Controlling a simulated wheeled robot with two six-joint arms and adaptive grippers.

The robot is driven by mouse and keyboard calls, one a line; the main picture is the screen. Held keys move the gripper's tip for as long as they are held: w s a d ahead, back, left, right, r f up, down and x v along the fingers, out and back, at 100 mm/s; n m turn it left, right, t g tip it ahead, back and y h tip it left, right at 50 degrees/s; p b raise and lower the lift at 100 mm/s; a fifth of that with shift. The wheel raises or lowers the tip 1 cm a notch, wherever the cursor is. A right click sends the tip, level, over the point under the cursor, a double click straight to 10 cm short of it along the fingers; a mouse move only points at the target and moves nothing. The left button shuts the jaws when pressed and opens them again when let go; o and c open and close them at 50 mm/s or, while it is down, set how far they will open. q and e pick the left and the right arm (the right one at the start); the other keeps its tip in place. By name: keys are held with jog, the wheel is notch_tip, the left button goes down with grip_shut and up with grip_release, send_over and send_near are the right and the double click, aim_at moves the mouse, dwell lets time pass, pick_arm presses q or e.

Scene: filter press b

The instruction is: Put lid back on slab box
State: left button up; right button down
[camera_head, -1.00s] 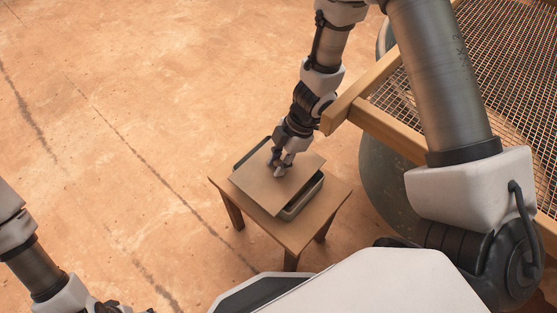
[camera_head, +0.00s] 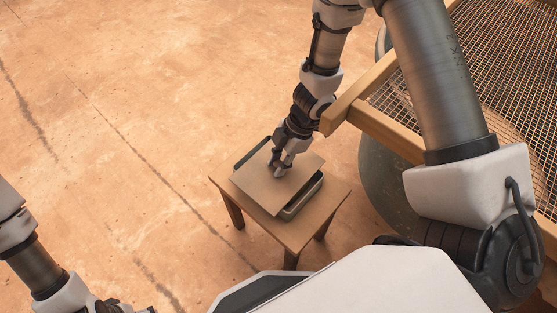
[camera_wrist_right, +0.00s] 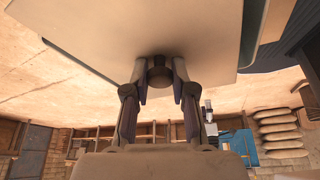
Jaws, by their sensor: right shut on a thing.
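The lid (camera_head: 268,191) is a flat, tan square board with a dark round knob (camera_wrist_right: 160,75). My right gripper (camera_head: 277,170) is shut on this knob, and the lid (camera_wrist_right: 110,25) spreads over the gripper in the right wrist view. The slab box (camera_head: 302,201) is a shallow, grey-green box on a small wooden table. The lid is over the box but turned askew to it, so the box's far left and near right ends show. I cannot tell if they touch. My left arm shows at lower left; its fingertips are out of frame.
The small wooden table (camera_head: 325,207) has a little bare top around the box. A wood-framed mesh screen (camera_head: 375,122) lies close to the right of my right wrist, above a large grey round vessel (camera_head: 385,190). The floor to the left is clear.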

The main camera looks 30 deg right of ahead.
dwell(0.3)
jog(key=shift+c, duration=2)
grip_release()
notch_tip(320, 180, up, 7)
jog(key=p, duration=0.8)
jog(key=shift+c, duration=0.7)
grip_shut()
jog(key=shift+f, duration=0.1)
